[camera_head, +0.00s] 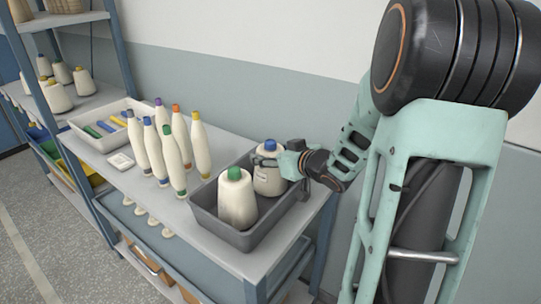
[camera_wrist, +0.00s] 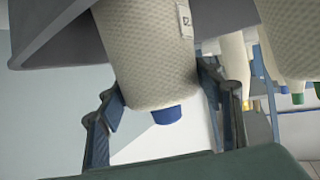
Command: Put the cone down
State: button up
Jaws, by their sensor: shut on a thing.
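A cream cone with a blue tip (camera_head: 268,168) stands in the grey tray (camera_head: 246,240), at its back right part. My gripper (camera_head: 299,168) reaches in from the right and is shut on this cone. In the wrist view the same cone (camera_wrist: 150,60) sits between the two fingers of my gripper (camera_wrist: 168,108), its blue tip (camera_wrist: 167,115) towards the palm. I cannot tell whether its base touches the tray floor. The tray wall (camera_wrist: 60,32) shows beside it in the wrist view.
A cone with a green tip (camera_head: 237,200) stands in the tray's front left part. Several tall bobbins (camera_head: 171,150) stand on the table left of the tray. A white tray (camera_head: 80,121) with coloured pieces and a shelf of cones (camera_head: 60,95) are further left.

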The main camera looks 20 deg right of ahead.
jog(key=o, duration=2)
jog(key=shift+f, duration=0.1)
jog(key=shift+c, duration=0.2)
jog(key=shift+s+r, duration=0.1)
jog(key=shift+r, duration=0.15)
jog(key=p+v, duration=0.2)
jog(key=v, duration=0.9)
jog(key=shift+s+r, duration=0.15)
jog(key=shift+s, duration=0.25)
jog(key=shift+d, duration=0.1)
